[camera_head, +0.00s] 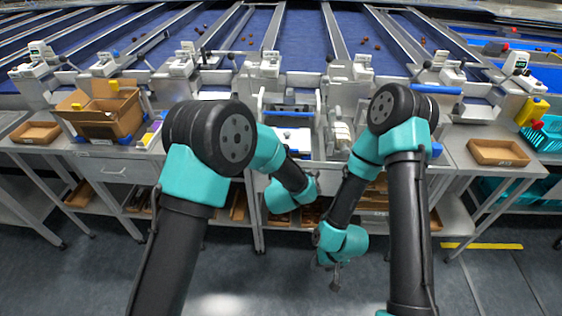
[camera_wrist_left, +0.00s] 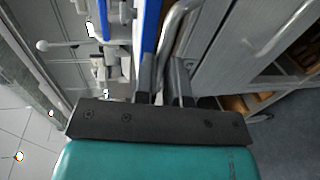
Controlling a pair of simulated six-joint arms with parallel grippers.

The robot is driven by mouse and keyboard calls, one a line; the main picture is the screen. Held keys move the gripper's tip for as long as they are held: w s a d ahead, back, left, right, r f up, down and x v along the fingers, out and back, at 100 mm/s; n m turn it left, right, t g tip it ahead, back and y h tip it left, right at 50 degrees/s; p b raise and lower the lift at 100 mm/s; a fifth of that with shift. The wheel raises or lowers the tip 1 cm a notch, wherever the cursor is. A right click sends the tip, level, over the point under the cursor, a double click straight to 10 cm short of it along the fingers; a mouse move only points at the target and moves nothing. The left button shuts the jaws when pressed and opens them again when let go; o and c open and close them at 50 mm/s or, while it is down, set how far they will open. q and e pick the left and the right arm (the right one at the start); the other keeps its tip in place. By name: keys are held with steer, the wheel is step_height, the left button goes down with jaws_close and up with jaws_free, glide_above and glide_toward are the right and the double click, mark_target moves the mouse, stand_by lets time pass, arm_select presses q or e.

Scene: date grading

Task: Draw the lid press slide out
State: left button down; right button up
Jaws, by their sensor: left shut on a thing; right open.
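In the left wrist view, my left gripper (camera_wrist_left: 163,72) is shut on a bent metal bar handle (camera_wrist_left: 179,27). The handle runs beside a blue strip (camera_wrist_left: 150,28) at the bench front and appears to belong to the lid press slide. In the head view, my left wrist is low at the front of the middle bench, and its fingers and the handle are hidden. The press station (camera_head: 290,115), with a blue bar and metal frame, stands behind it. How far out the slide is, I cannot tell. My right gripper (camera_head: 335,277) is open and empty, pointing down in front of the bench.
A cardboard box (camera_head: 103,112) stands on the left bench, near a shallow brown tray (camera_head: 36,132). Another brown tray (camera_head: 498,152) and a yellow container (camera_head: 532,111) are on the right. Shelves hold boxes below. Floor in front is clear.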

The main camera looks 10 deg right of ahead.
arm_select(q)
steer(key=shift+s+f, duration=0.1)
steer(key=c, duration=1.2)
jaws_free()
steer(key=v, duration=1.7)
steer(key=shift+s+a, duration=0.15)
steer(key=shift+s, duration=0.05)
